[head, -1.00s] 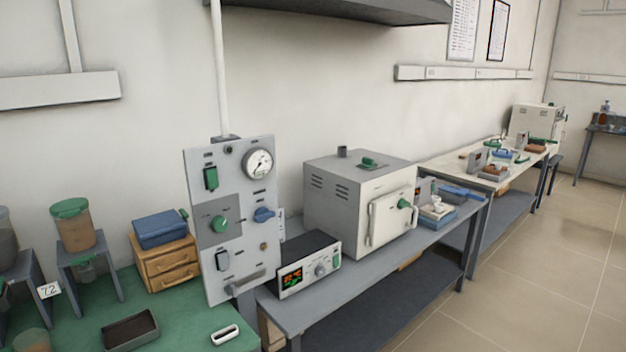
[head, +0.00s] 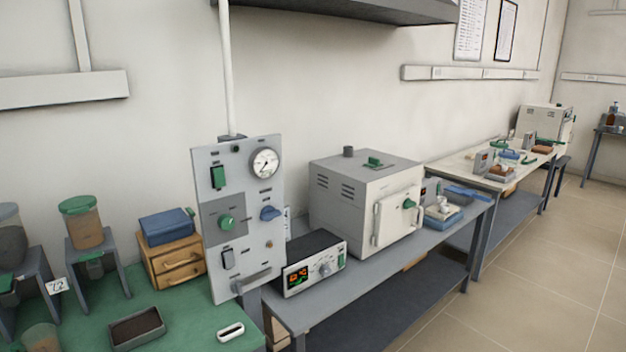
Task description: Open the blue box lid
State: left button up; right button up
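A blue box (head: 166,228) with its lid closed sits on top of a small wooden drawer unit (head: 174,263). The drawer unit stands on the green-topped bench at the left, just left of the grey control panel. A small green part shows at the box's right end, by the panel's edge. Neither of my grippers is in the head view.
The upright control panel (head: 239,218) with gauge and switches stands right of the box. A dark tray (head: 137,328) and a white handle-like piece (head: 230,332) lie on the green bench (head: 190,315). Jar stands (head: 97,262) are at left; a furnace (head: 366,203) is further right.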

aim_at(167, 221)
jog(key=i+l+u, duration=0.15)
jog(key=i+l, duration=0.15)
jog(key=i, duration=0.15)
jog(key=i+l+u, duration=0.15)
jog(key=i+l, duration=0.2)
jog(key=i, duration=0.1)
